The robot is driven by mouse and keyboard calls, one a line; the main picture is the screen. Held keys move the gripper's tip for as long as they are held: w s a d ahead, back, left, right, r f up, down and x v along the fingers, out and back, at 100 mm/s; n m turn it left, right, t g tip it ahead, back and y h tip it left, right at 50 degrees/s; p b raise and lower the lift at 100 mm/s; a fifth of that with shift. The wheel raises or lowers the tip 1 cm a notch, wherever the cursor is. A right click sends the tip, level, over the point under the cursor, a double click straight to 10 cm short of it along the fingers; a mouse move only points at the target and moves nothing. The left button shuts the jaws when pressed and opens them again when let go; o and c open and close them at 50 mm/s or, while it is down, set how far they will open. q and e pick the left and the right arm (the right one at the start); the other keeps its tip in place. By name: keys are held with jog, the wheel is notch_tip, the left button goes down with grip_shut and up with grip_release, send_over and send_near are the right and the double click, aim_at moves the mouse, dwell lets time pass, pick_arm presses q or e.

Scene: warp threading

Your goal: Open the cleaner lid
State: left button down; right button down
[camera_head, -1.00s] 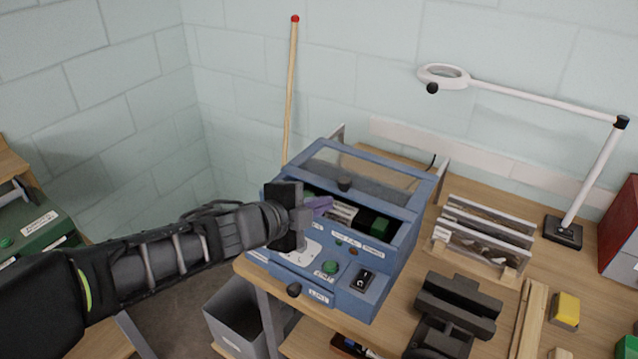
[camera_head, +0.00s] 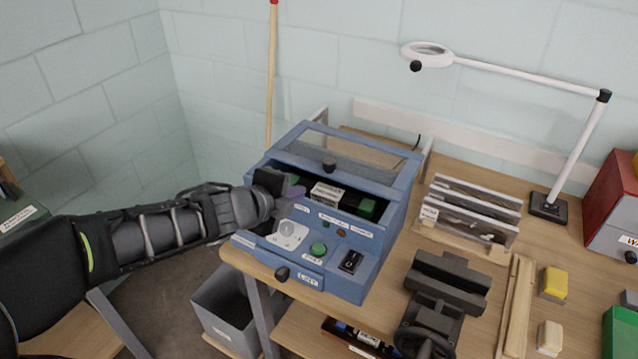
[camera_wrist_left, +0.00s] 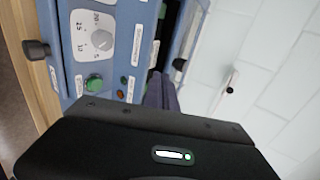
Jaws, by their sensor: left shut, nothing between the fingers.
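The cleaner is a blue box (camera_head: 387,249) on the bench, with a dial, a green button and a black switch on its front. Its lid (camera_head: 392,171) has a clear window and a black knob (camera_head: 329,165). Below the lid's front edge is a dark gap, with a white part and a green part showing inside. My left gripper (camera_head: 294,190) is shut and empty at the left end of this gap, its purple fingers partly hidden by the wrist. In the left wrist view the shut fingers (camera_wrist_left: 161,92) point toward the gap, beside the lid knob (camera_wrist_left: 180,64). Contact cannot be told. My right gripper is not in view.
A rack of clear plates (camera_head: 470,215) stands right of the cleaner, with a dark vise (camera_head: 440,290) in front. A magnifier lamp (camera_head: 548,206) and a red box (camera_head: 612,195) are farther right. A grey bin (camera_head: 228,310) is below the bench's left end.

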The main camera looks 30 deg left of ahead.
aim_at(309, 199)
pick_arm(q)
jog(key=b+x, duration=0.2)
jog(key=x, duration=0.1)
jog(key=b+x, duration=0.1)
jog(key=x, duration=0.2)
jog(key=shift+f+b, duration=0.35)
jog(key=shift+f, duration=0.1)
jog(key=w, duration=0.3)
jog(key=shift+w+r, duration=0.2)
jog(key=shift+w, duration=0.6)
jog(key=shift+w+r, duration=0.1)
jog(key=shift+w, duration=0.1)
jog(key=w+p, duration=0.1)
jog(key=w, duration=0.7)
jog(key=shift+w+a, duration=0.15)
jog(key=shift+w, duration=0.15)
